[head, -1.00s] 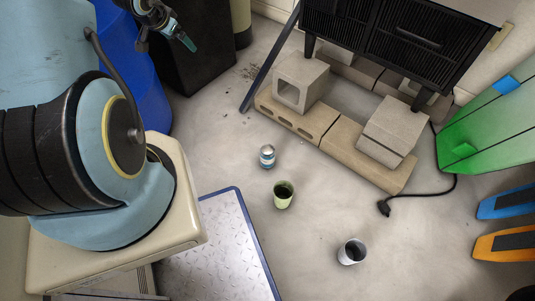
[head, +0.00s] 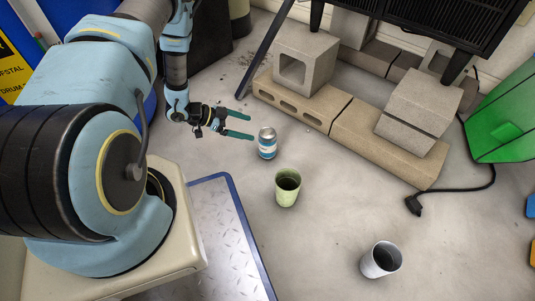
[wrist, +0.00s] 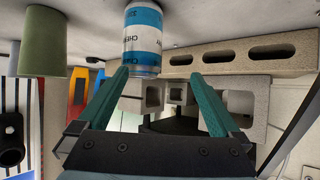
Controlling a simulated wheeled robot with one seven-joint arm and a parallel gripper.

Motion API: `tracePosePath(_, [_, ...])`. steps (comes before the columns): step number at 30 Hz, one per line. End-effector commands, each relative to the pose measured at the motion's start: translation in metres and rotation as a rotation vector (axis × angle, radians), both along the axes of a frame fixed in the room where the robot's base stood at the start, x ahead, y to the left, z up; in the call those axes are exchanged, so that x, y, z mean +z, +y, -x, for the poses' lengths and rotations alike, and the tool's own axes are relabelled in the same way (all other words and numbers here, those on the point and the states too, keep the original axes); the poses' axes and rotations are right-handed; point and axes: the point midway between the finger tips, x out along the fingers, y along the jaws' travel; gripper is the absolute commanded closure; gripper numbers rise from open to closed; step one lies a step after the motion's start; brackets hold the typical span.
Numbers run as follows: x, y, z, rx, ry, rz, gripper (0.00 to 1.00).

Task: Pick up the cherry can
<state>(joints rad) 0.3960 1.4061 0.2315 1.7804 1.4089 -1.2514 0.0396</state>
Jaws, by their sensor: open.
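The cherry can (head: 267,143), blue and white with a silver top, stands upright on the grey floor. In the wrist view the picture is upside down, and the can (wrist: 143,38) shows partial "CHERRY" lettering between and beyond my fingertips. My gripper (head: 246,126) is open with two green fingers, just left of the can in the head view. It also shows in the wrist view (wrist: 165,80). Nothing is between the fingers, and they appear apart from the can.
A green cup (head: 287,188) stands close in front of the can, and a grey-white cup (head: 381,260) stands farther right. Concrete blocks (head: 345,122) lie behind the can, under a black cabinet. A black cable plug (head: 414,204) lies at right. Floor between is clear.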

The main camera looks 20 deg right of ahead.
Motion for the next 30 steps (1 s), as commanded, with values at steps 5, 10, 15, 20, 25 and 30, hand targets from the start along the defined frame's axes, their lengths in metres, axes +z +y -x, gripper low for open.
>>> tracePosePath(5, [-0.029,-0.001,0.022,-0.064,0.039,0.038,0.00])
tracePosePath(10, [-0.035,-0.011,0.027,-0.073,0.044,0.045,0.00])
tracePosePath(15, [-0.049,-0.033,0.033,-0.072,0.043,0.045,0.00])
tracePosePath(20, [-0.056,-0.048,0.037,-0.069,0.043,0.043,0.00])
tracePosePath(25, [-0.061,-0.057,0.041,-0.070,0.044,0.043,0.00])
tracePosePath(30, [-0.071,-0.076,0.048,-0.071,0.042,0.044,0.00])
